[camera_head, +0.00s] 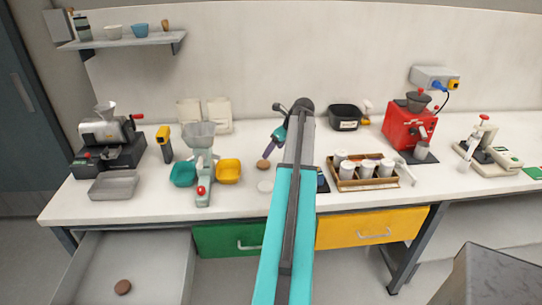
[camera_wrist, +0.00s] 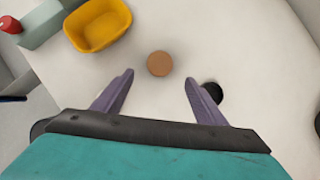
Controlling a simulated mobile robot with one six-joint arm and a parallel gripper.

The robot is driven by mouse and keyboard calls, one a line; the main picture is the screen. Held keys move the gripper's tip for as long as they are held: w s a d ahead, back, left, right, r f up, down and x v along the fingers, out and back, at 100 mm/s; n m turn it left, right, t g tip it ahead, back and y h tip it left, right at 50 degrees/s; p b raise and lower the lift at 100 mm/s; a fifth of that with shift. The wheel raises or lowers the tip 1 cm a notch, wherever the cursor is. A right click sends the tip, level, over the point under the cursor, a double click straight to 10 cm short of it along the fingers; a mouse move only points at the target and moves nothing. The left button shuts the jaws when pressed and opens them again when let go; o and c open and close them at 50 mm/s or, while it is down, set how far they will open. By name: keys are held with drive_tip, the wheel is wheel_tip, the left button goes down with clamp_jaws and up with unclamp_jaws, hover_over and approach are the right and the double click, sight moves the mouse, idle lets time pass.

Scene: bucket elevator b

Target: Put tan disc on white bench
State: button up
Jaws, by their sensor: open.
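A tan-brown disc (camera_head: 263,164) lies flat on the white bench (camera_head: 120,205), just below my gripper (camera_head: 268,152) in the head view. In the wrist view the disc (camera_wrist: 159,63) is between and slightly beyond the purple fingertips of my gripper (camera_wrist: 158,80). The fingers are spread apart and do not visibly touch it. A second, darker brown disc (camera_head: 122,287) lies in the open grey drawer at the lower left.
A wooden rack of white cups (camera_head: 362,185) stands right. A small black round thing (camera_wrist: 213,91) is partly behind the right finger.

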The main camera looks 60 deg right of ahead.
drive_tip(key=shift+v, duration=1.15)
drive_tip(key=shift+r, duration=0.1)
